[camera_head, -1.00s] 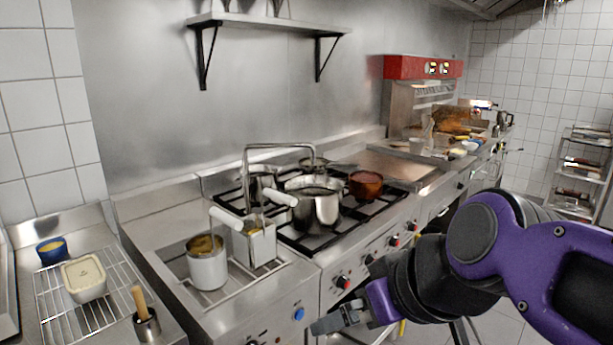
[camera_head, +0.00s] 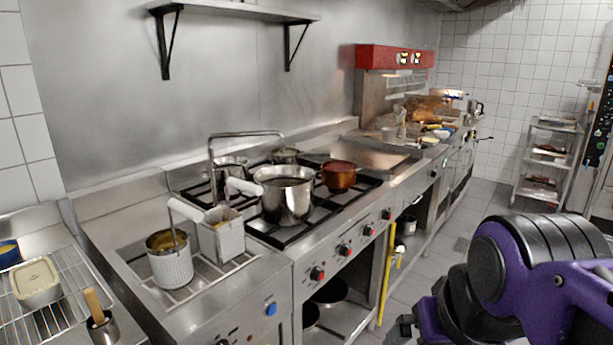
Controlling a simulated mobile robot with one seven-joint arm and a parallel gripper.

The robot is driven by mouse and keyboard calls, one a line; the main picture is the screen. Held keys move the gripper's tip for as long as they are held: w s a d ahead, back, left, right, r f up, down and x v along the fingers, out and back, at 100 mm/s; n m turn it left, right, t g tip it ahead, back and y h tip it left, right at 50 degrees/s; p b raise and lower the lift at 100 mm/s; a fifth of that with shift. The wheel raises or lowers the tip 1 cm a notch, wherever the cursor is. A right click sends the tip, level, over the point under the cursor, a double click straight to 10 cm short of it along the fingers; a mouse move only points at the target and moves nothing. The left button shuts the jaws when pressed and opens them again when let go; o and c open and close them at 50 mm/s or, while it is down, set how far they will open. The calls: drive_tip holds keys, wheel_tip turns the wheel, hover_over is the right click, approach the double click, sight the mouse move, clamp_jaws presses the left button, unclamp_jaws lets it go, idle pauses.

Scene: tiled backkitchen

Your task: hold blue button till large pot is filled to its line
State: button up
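The blue button (camera_head: 271,309) is on the front panel of the steel counter unit, left of the stove knobs. The large steel pot (camera_head: 286,196) stands on the stove grate under a bent metal spout (camera_head: 246,135). Its fill line and the level inside cannot be made out. My gripper (camera_head: 402,328) is at the bottom edge, right of the blue button and well apart from it. Only a dark part of it shows, so its opening cannot be told.
Two baskets, one round (camera_head: 170,262) and one square (camera_head: 222,238), sit in the counter well. A copper pot (camera_head: 338,176) and smaller pans share the stove. A yellow pole (camera_head: 388,280) stands at the stove's right end. The floor (camera_head: 440,255) to the right is clear.

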clamp_jaws()
idle(1.5)
